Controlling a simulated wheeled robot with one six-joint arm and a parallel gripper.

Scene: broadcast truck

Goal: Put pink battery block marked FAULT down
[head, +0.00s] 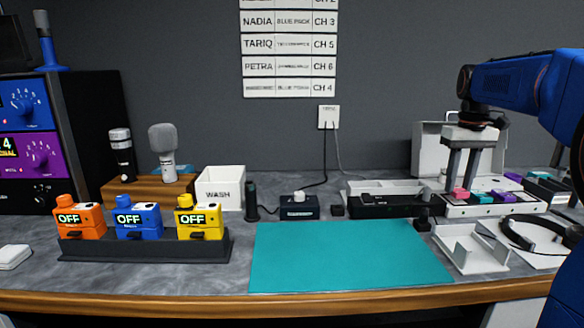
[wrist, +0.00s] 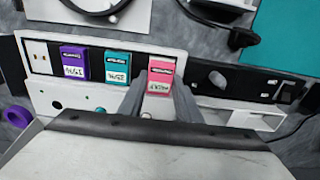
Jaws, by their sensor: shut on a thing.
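The pink battery block (wrist: 161,72) sits between the fingers of my gripper (wrist: 160,92) in the wrist view, with small dark writing on a pale label that I cannot read surely. In the head view the pink block (head: 459,193) is right under my gripper (head: 461,172), which points down with its fingers shut on it. The block is at the left end of the white charger (head: 465,211), in line with a teal block (head: 481,197) and a purple block (head: 502,196). I cannot tell whether it rests in its slot or is slightly raised.
An empty slot (wrist: 39,56) shows at the charger's other end in the wrist view. A black charger unit (head: 385,206) adjoins on the left. The teal mat (head: 345,255) is clear.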

